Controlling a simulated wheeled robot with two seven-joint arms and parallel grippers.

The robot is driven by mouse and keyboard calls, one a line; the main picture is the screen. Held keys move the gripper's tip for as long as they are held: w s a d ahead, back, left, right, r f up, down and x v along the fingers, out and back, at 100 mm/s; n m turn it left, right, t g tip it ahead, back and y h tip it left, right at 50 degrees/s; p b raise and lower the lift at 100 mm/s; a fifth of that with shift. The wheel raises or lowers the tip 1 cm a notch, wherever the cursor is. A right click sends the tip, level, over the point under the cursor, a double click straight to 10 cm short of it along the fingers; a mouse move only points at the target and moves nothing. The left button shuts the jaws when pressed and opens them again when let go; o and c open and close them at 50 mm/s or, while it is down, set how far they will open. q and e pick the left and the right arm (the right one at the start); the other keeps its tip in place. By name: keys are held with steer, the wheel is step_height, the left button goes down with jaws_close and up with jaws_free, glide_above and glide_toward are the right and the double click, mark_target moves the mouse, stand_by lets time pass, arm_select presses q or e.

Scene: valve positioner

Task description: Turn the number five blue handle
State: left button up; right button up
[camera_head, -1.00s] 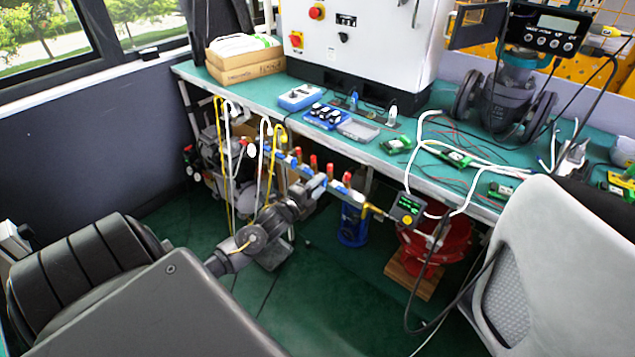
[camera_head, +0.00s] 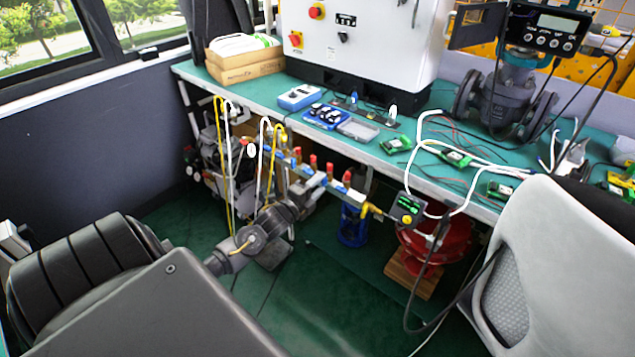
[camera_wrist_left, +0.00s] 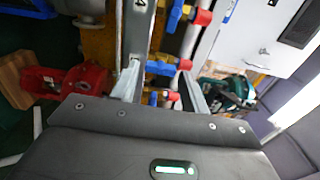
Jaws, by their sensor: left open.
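A valve manifold (camera_head: 325,182) runs below the front edge of the bench, with a row of blue and red handles. In the left wrist view a blue handle (camera_wrist_left: 160,68) on a brass valve sits between my finger tips, and a second blue handle (camera_wrist_left: 175,18) lies beyond it. A number 4 plate (camera_wrist_left: 137,30) shows by the left finger; no number five is legible. My left gripper (camera_head: 303,188) is close to the manifold; its fingers also show in the wrist view (camera_wrist_left: 160,76), spread apart. I cannot tell whether they touch the handle. My right gripper is out of view.
The green bench (camera_head: 400,165) carries small boards, cables and a white control box (camera_head: 360,40). Yellow and white hoses (camera_head: 227,160) hang at the manifold's left. A gauge (camera_head: 407,208) is at its right end. A grey chair (camera_head: 560,260) stands at right.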

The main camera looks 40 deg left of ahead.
arm_select(q)
steer(key=s, duration=1)
steer(key=shift+s, duration=0.3)
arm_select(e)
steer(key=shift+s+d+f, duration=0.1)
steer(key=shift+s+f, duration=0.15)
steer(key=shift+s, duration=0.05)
arm_select(q)
steer(key=shift+d, duration=0.1)
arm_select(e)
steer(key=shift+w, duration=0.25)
